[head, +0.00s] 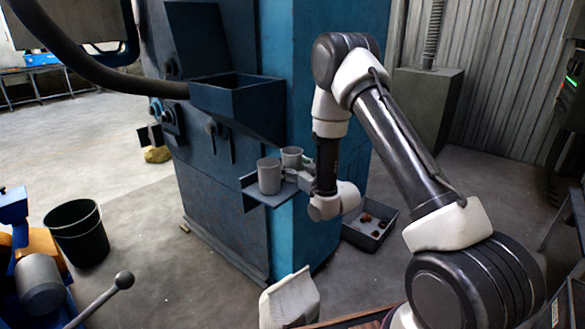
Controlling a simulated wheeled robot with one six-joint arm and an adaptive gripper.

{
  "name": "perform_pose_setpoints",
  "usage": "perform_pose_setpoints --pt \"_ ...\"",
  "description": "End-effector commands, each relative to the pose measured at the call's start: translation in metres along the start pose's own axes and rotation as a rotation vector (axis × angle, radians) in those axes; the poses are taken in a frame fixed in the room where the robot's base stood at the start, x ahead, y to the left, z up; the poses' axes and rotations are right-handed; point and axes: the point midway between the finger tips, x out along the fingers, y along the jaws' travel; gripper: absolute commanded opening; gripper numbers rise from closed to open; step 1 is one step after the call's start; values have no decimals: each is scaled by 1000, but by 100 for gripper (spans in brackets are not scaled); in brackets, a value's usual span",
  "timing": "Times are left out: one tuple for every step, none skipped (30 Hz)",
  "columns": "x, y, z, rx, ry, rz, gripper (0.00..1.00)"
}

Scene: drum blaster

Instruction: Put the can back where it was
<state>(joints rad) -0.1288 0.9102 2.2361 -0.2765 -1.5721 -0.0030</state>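A grey can (269,177) stands upright on a small blue shelf (266,201) that sticks out from the side of the blue machine. A second, lighter grey can (291,157) shows just behind it and to the right, upright, against the machine. My gripper (298,174) reaches in from the right at the second can's lower right side. It is small in the picture, and its fingers partly overlap the can. I cannot tell whether they are closed on it, nor whether the can's base rests on the shelf.
The blue machine (228,210) with its open hopper (240,100) rises behind the shelf. A grey bin (367,233) with brown pieces stands on the floor to the right. A white sack (289,299) and a black bucket (78,232) stand in front and at left. Open floor lies between.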

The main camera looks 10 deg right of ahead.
Motion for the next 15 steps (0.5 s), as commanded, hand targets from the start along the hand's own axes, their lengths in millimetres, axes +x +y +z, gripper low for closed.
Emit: perform_pose_setpoints --pt "0 0 0 0 0 0 80" --pt "0 0 0 0 0 0 80" --pt "0 0 0 0 0 0 80" --pt "0 0 0 0 0 0 80" --pt "0 0 0 0 0 0 80" --pt "0 0 0 0 0 0 80" --pt "0 0 0 0 0 0 80" --pt "0 0 0 0 0 0 80" --pt "0 0 -2 0 0 0 80" --pt "0 0 -3 0 1 0 80" --pt "-2 0 -3 0 -1 0 80" --pt "-6 0 -3 0 -2 1 80" --pt "-10 0 -2 0 -3 1 80" --pt "-15 1 -2 0 -3 1 80" --pt "-23 1 -2 1 -3 2 80"
